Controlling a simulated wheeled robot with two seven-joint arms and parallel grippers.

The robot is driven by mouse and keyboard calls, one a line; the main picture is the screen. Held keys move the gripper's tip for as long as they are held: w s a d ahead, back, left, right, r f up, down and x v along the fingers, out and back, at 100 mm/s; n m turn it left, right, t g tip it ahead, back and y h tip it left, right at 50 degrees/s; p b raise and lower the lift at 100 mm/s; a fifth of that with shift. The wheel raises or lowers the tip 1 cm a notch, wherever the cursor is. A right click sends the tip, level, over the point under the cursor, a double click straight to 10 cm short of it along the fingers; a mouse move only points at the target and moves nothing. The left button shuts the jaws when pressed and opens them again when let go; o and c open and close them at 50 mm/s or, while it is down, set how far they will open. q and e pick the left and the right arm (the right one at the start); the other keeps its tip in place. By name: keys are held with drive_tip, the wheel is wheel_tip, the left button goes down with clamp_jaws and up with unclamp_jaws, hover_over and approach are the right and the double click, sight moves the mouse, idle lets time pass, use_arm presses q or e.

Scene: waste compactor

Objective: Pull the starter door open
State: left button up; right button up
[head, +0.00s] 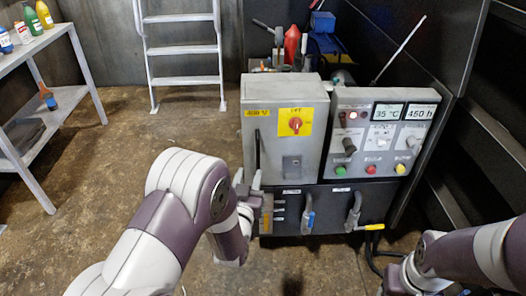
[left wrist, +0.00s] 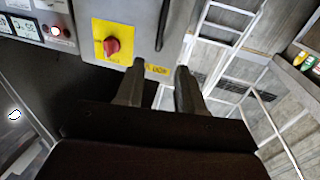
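The starter door is the front of a grey metal box (head: 290,140), with a red knob (head: 295,124) on a yellow plate and a "400 V" label. It looks shut. A thin dark upright handle (head: 257,150) is on its left side; it also shows in the left wrist view (left wrist: 162,26), where the box is upside down. My left gripper (head: 249,180) is at the box's lower left, near the handle. In the left wrist view its fingers (left wrist: 160,68) are apart with nothing held between them. My right gripper (head: 402,280) is at the bottom right, its fingers not clear.
A control panel (head: 382,135) with displays and coloured buttons adjoins the box on the right. Below is a dark cabinet (head: 335,195) with levers and a yellow-handled valve. A ladder (head: 183,50) stands behind; a shelf table (head: 45,50) is at left. The floor between is clear.

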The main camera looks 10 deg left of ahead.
sight(257, 146)
use_arm(q)
drive_tip(key=w+b, duration=0.1)
drive_tip(key=w, duration=0.6)
drive_tip(key=w+a+b, duration=0.1)
drive_tip(key=w, duration=0.3)
drive_tip(key=shift+f+b, duration=0.2)
drive_tip(key=shift+b, duration=0.15)
drive_tip(key=shift+w+r, duration=0.15)
drive_tip(key=shift+w, duration=0.4)
clamp_jaws()
